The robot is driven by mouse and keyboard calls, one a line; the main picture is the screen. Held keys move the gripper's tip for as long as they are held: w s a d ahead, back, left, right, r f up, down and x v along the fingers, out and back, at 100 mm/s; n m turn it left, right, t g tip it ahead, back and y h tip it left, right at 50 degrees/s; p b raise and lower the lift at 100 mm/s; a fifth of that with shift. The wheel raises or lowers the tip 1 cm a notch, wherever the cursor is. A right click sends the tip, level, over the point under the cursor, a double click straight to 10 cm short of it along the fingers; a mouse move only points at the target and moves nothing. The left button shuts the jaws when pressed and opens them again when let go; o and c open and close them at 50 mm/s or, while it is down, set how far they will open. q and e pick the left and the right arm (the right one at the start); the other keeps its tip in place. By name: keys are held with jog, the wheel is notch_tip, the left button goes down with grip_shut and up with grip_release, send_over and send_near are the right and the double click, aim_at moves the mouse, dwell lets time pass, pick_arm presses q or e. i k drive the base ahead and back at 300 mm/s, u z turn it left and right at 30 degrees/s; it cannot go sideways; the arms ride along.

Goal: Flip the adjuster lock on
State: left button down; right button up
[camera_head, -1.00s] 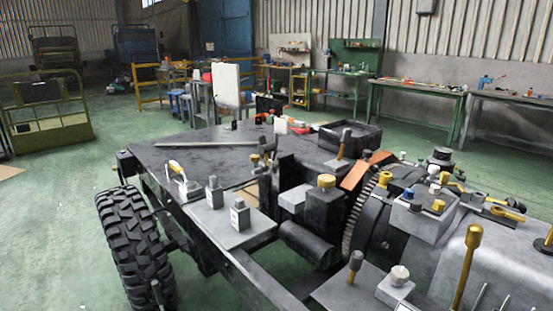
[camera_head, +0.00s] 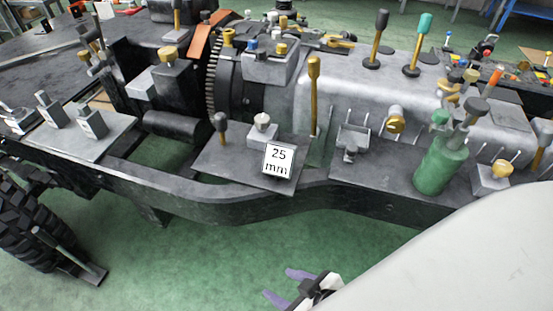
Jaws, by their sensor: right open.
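The frames do not label an adjuster lock, and I cannot tell which fitting it is. My right gripper (camera_head: 277,282) is at the bottom, in front of the chassis, over the green floor. Its purple-grey fingers are apart, empty and touching nothing. My left gripper is not in view.
A green cylinder (camera_head: 438,170) stands on the right plate. A tall yellow-handled lever (camera_head: 313,95), other levers and a toothed gear wheel (camera_head: 214,72) crowd the chassis. A tyre (camera_head: 32,222) is at lower left. Open floor lies before the chassis.

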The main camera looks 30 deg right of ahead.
aim_at(220, 119)
jog(key=z, duration=1.65)
jog(key=k, duration=0.8)
jog(key=u, duration=1.65)
jog(key=i, duration=0.5)
